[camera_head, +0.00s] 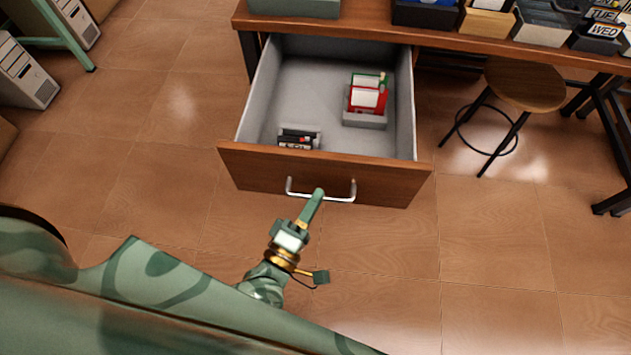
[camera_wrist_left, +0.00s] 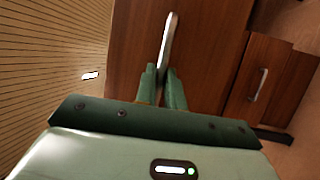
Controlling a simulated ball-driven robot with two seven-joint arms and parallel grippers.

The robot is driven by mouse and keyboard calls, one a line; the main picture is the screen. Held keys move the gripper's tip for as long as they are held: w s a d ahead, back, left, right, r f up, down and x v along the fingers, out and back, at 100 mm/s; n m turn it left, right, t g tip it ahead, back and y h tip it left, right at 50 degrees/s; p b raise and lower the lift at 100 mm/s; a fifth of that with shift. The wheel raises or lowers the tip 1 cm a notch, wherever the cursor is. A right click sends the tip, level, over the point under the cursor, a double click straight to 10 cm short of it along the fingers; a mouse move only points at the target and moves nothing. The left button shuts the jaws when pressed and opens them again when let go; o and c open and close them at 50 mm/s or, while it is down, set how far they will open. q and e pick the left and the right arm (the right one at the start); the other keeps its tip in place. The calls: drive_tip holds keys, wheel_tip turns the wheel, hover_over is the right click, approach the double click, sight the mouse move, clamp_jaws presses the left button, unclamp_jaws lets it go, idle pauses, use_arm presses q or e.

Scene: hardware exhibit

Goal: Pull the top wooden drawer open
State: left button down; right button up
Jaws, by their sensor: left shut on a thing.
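The top wooden drawer (camera_head: 250,168) stands pulled out from under the table, with its grey inside showing. Its silver bar handle (camera_head: 341,198) is on the brown front. My left gripper (camera_head: 317,193) is shut on the handle near its middle. In the left wrist view the green fingers of my left gripper (camera_wrist_left: 162,76) close around the handle (camera_wrist_left: 168,38) in front of the wooden drawer front (camera_wrist_left: 205,45). My right gripper is in neither view.
In the drawer are a grey holder with red and white items (camera_head: 367,100) and a small black stack (camera_head: 298,138). Boxes line the wooden tabletop (camera_head: 375,28). A round stool (camera_head: 525,85) stands at right. Another handled front (camera_wrist_left: 259,85) shows in the wrist view. Floor in front is clear.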

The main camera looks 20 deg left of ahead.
use_arm(q)
drive_tip(key=shift+s+d, duration=0.2)
drive_tip(key=shift+s, duration=0.6)
drive_tip(key=c, duration=1.5)
unclamp_jaws()
drive_tip(key=shift+s+f, duration=0.1)
